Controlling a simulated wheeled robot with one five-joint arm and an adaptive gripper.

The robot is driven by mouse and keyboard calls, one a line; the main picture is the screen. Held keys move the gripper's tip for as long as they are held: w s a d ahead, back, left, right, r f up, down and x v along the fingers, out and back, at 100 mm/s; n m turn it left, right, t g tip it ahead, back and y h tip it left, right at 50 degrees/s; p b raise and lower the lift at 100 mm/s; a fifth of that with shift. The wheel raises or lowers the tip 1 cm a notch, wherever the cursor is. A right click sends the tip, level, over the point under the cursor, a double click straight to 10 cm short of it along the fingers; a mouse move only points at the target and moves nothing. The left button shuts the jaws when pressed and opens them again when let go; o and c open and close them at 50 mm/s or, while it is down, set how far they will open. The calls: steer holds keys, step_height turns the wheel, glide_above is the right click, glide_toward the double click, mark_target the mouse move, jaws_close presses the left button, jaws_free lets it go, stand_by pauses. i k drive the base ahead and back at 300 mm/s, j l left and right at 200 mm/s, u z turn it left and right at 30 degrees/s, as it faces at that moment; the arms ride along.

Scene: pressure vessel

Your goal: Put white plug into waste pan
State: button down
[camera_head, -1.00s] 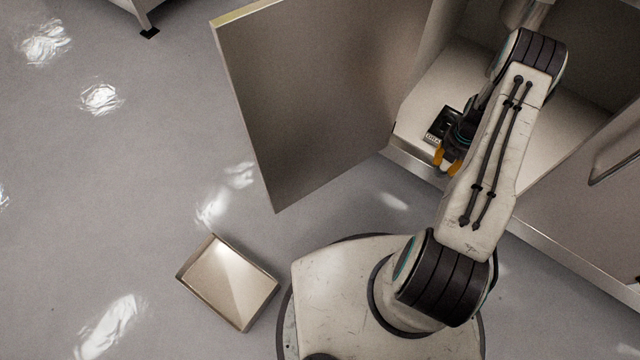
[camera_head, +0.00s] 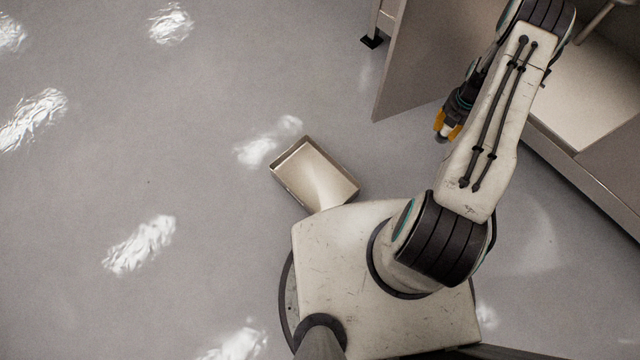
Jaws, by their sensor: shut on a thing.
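My gripper (camera_head: 447,129) has orange fingertips and points down over the open floor, to the left of my arm. It is shut on the white plug (camera_head: 446,127), of which only a small pale part shows between the fingers. The waste pan (camera_head: 313,208) is a shallow, rectangular, beige metal tray on the floor, left of the gripper and close to the front edge of my base. The inside of the pan looks empty.
An open cabinet (camera_head: 588,95) stands at the upper right, its door panel (camera_head: 415,50) swung out behind my gripper. A dark foot (camera_head: 372,41) of other furniture shows at the top.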

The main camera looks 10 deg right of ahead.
mark_target(309, 175)
steer(key=j+u, duration=0.4)
steer(key=j, duration=0.85)
steer(key=i+j+u, duration=0.35)
steer(key=i, duration=0.15)
steer(key=i+u, duration=0.3)
steer(key=i, duration=0.25)
steer(key=j, duration=0.1)
